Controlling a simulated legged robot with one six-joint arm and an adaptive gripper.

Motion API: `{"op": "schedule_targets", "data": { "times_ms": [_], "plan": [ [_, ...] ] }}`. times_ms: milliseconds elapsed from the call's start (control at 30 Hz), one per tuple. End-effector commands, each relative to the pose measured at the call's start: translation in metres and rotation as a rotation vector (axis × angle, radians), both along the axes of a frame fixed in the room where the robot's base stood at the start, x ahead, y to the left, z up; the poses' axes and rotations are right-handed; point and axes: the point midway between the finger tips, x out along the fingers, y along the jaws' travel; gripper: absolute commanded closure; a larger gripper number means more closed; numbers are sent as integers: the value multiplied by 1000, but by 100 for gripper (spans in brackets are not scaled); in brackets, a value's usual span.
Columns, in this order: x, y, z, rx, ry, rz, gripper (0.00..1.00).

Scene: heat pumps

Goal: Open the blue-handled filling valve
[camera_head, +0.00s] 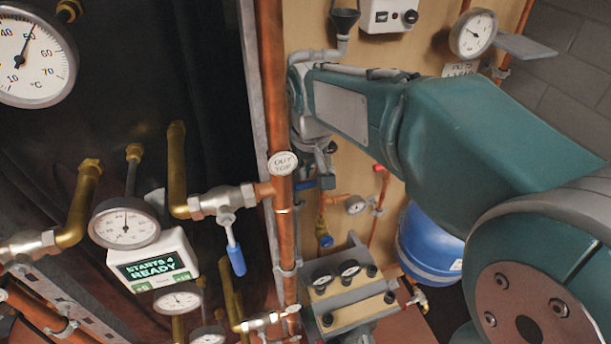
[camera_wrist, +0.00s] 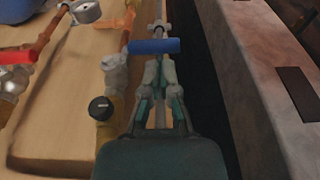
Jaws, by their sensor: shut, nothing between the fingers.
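In the wrist view a blue handle (camera_wrist: 154,46) lies crosswise just ahead of my gripper (camera_wrist: 159,64). The handle joins pale metal valve parts beside a copper pipe on the wooden panel. My gripper's fingers are drawn together with nothing between them. Their tips are close to the handle; whether they touch it I cannot tell. In the head view my gripper (camera_head: 326,172) is small and partly hidden by my arm, beside the wooden panel. A blue handle (camera_head: 304,184) shows just below and left of it.
Another blue-handled valve (camera_head: 236,258) hangs on the dark unit at left. A copper pipe (camera_head: 275,110) runs upright near my gripper. A black-knobbed valve (camera_wrist: 101,108) and a gauge (camera_wrist: 86,12) flank the approach. A blue tank (camera_head: 428,246) is at lower right.

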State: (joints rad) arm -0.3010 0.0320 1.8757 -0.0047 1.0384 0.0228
Motion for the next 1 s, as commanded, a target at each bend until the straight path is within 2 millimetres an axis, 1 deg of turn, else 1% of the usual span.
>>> {"op": "schedule_targets", "data": {
  "times_ms": [33, 200, 567, 733, 1000],
  "plan": [
    [1, 0, -8, -1, 3, 0, 100],
    [4, 1, -23, 0, 1, 0, 100],
    [5, 1, -26, 0, -1, 0, 100],
    [4, 5, -36, 0, 1, -1, 100],
    [4, 5, -34, 0, -1, -1, 100]
  ]
}}
